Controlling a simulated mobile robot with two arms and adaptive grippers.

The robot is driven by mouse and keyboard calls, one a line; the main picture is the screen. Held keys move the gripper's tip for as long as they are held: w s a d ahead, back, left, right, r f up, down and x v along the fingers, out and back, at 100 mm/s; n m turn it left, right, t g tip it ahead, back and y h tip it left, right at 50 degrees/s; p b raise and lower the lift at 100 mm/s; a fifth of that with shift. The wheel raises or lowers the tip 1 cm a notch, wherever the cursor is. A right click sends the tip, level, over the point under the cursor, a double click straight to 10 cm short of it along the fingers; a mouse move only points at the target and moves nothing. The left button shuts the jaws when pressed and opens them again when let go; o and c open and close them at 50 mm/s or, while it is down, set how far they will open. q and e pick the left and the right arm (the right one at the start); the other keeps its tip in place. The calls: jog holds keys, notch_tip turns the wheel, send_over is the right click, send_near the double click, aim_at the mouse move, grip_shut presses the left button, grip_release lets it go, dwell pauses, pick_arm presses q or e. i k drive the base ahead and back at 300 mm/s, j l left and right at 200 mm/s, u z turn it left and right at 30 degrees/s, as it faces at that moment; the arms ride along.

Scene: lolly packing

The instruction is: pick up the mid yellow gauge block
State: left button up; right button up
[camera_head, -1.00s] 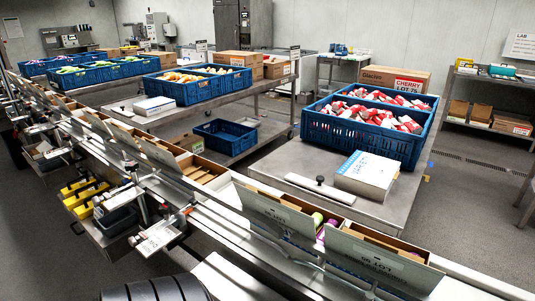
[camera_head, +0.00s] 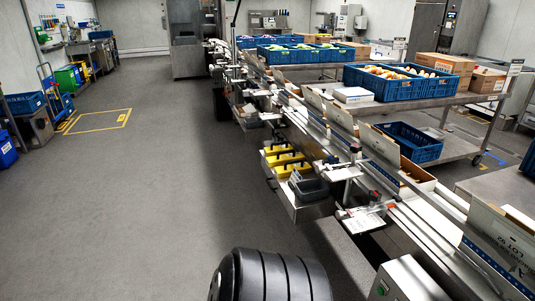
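Three yellow gauge blocks with black handles lie side by side on a metal shelf (camera_head: 305,213) hung on the near side of the packing line. The mid yellow gauge block (camera_head: 283,160) is between the far yellow block (camera_head: 277,149) and the near yellow block (camera_head: 292,170). They are small in the picture, and their lower parts are hard to make out. Neither of my grippers is in view.
A dark bin (camera_head: 312,190) sits beside the blocks on the shelf. The conveyor line (camera_head: 400,205) with open cartons runs along the right. Blue crates (camera_head: 395,84) stand on tables behind it. The grey floor (camera_head: 130,200) to the left is clear.

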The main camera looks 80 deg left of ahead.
aim_at(282, 172)
jog(key=j+u, duration=0.1)
jog(key=u, duration=0.35)
jog(key=j+u, duration=0.1)
jog(key=u, duration=0.35)
jog(key=j+u, duration=0.1)
jog(key=u, duration=0.35)
jog(key=i+u, duration=0.1)
jog(key=u, duration=0.4)
jog(key=j+u, duration=0.1)
jog(key=u, duration=0.35)
jog(key=i+j+u, duration=0.1)
jog(key=i+j, duration=0.15)
jog(key=i, duration=0.25)
